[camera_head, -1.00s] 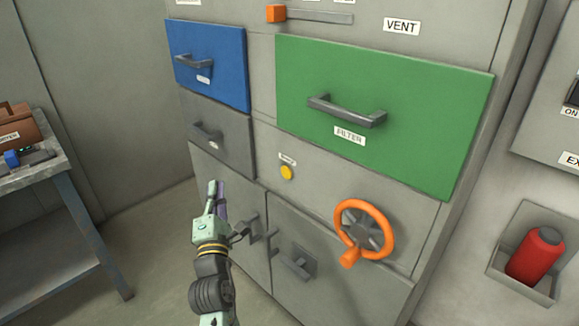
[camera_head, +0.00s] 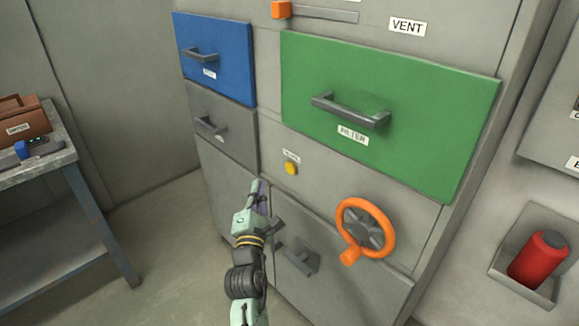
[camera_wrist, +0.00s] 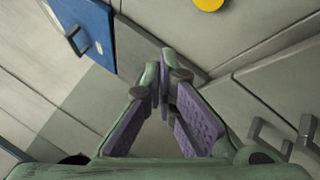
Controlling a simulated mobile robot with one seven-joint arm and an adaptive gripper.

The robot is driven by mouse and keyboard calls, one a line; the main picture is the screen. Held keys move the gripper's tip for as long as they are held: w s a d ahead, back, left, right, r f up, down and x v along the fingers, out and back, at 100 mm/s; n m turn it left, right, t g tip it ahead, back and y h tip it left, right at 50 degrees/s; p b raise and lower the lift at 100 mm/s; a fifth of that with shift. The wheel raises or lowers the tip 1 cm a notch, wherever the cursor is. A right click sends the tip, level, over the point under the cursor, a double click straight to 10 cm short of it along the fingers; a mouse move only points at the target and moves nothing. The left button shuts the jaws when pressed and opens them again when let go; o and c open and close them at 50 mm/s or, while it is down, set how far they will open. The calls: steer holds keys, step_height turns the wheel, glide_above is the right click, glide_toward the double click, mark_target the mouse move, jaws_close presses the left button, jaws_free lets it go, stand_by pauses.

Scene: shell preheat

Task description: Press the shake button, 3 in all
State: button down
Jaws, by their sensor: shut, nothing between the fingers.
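The shake button is most likely the round yellow button (camera_head: 291,168) on the grey cabinet front, below the green drawer; the small label above it is too blurred to read. In the wrist view the yellow button (camera_wrist: 209,3) is cut by the top edge. My gripper (camera_head: 259,186) is shut and empty, below and to the left of the button in the head view, apart from it. In the wrist view my gripper's fingertips (camera_wrist: 163,62) meet in front of the cabinet.
An orange handwheel (camera_head: 365,229) is right of the button. The green filter drawer (camera_head: 440,105), blue drawer (camera_head: 228,48) and grey drawer (camera_head: 228,120) have protruding handles. Lower door handles (camera_head: 299,257) stick out near my arm. A table (camera_head: 45,170) stands left; a red cylinder (camera_head: 539,258) right.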

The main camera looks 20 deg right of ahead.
mark_target(291, 168)
steer(key=w+d+p, duration=0.2)
steer(key=d+p, duration=0.2)
steer(key=d, duration=0.2)
steer(key=shift+w+d+p, duration=0.15)
steer(key=shift+d+p, duration=0.2)
steer(key=shift+r, duration=0.1)
stand_by(1.1)
steer(key=shift+w+d+p, duration=0.15)
steer(key=shift+d+p, duration=0.2)
steer(key=shift+p, duration=0.3)
